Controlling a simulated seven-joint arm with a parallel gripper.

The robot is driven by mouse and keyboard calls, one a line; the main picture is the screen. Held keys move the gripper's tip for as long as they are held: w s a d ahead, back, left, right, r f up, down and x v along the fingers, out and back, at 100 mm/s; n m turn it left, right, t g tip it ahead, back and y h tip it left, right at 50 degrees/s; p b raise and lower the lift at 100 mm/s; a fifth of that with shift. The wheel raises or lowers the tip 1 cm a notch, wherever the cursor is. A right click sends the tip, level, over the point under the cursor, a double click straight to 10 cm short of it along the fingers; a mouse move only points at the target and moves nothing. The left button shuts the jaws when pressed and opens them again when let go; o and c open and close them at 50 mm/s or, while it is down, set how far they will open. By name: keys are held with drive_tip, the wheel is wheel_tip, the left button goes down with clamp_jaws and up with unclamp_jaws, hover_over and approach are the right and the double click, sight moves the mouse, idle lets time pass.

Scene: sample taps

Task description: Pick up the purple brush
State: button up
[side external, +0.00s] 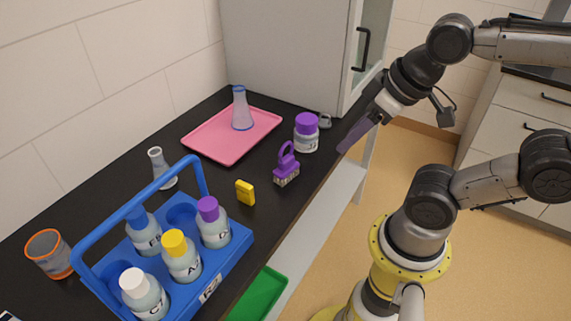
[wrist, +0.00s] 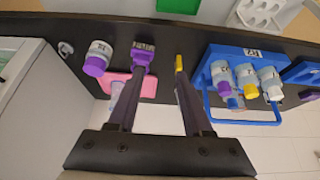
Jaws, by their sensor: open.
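The purple brush (side external: 287,168) stands on the black worktop with its loop handle up and pale bristles down. My gripper (side external: 346,147) is to the right of the brush in the side view, apart from it, with its fingers pointing down and left near the worktop's front edge. In the wrist view the brush (wrist: 143,56) shows at the tip of the left finger, partly overlapped by it. My gripper (wrist: 161,72) is open there, with nothing held between its fingers.
A purple-capped jar (side external: 306,137) stands close behind the brush, near a pink tray (side external: 212,151) holding a flask (side external: 241,110). A yellow block (side external: 245,193) and a blue bottle carrier (side external: 236,244) are nearer. A white cabinet (side external: 285,50) bounds the far end.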

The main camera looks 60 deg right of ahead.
drive_tip(key=o, duration=0.4)
drive_tip(key=m+g, duration=0.5)
drive_tip(key=m, duration=1.5)
hover_over(286, 167)
wheel_tip(286, 167, down, 4)
drive_tip(key=shift+g, duration=0.3)
drive_tip(key=f, duration=0.3)
drive_tip(key=d+f, duration=0.1)
drive_tip(key=f, duration=0.6)
drive_tip(key=shift+w+d+f, duration=0.15)
drive_tip(key=shift+w+d, duration=0.05)
drive_tip(key=shift+d, duration=0.05)
drive_tip(key=shift+w+f, duration=0.2)
drive_tip(key=shift+f, duration=2.8)
